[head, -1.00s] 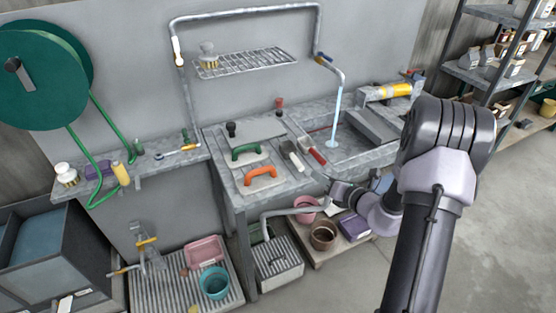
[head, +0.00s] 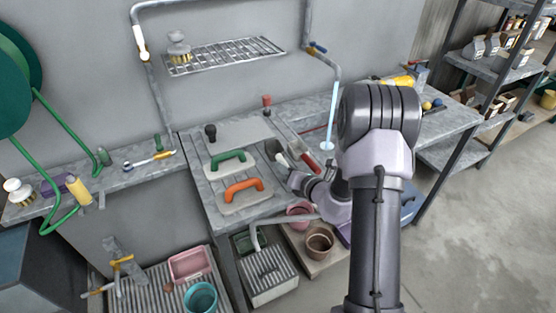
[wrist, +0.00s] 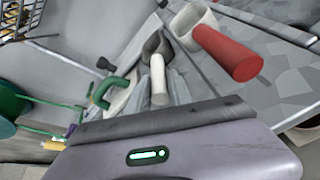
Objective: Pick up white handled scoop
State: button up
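The white-handled scoop lies on the grey worktop. In the wrist view its white handle (wrist: 158,80) points toward my gripper, with the grey scoop bowl (wrist: 158,45) beyond. In the head view the scoop (head: 283,160) lies just behind my gripper (head: 299,181), which is at the worktop's front edge. A red-handled scoop (wrist: 228,54) lies right beside it, and also shows in the head view (head: 308,164).
A green-handled float (head: 229,160) and an orange-handled float (head: 244,187) lie left of the scoops. A water stream (head: 332,115) falls at the right. Pots (head: 319,242) and a ribbed box (head: 268,275) stand below the worktop.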

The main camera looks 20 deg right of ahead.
jog(key=shift+s+a+r, duration=0.1)
jog(key=shift+s, duration=0.05)
grip_shut()
